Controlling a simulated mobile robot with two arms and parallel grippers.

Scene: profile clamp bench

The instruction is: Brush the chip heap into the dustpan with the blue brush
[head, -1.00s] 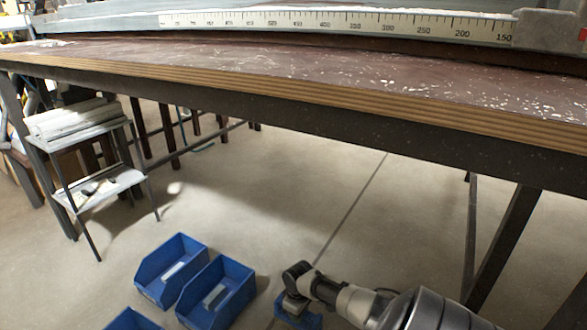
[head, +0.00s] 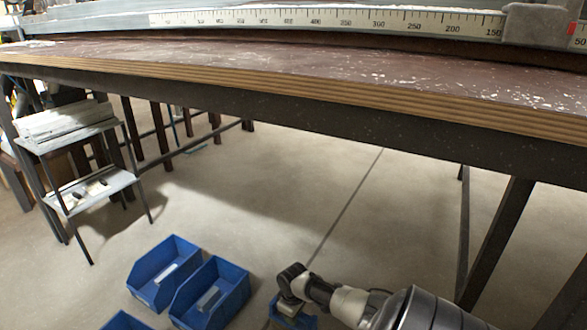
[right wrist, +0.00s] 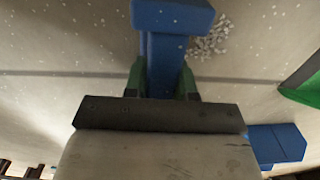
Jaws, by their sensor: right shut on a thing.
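The blue brush (right wrist: 165,50) is in my right gripper (right wrist: 162,78), whose green fingers are shut on either side of it in the right wrist view. The chip heap (right wrist: 210,40) is a pale scatter of bits on the floor, just right of the brush head in that view. A green thing, likely the dustpan (right wrist: 302,92), is cut off at the right edge. In the head view the brush (head: 302,321) shows low at the bottom edge, under the end of my right arm. My left gripper is not in view.
A long bench with a ruler, its dark top (head: 300,70) littered with chips, spans the head view. Blue bins (head: 210,290) stand on the floor left of my right arm. A small shelf stand (head: 80,150) is at the left. The floor beneath the bench is largely clear.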

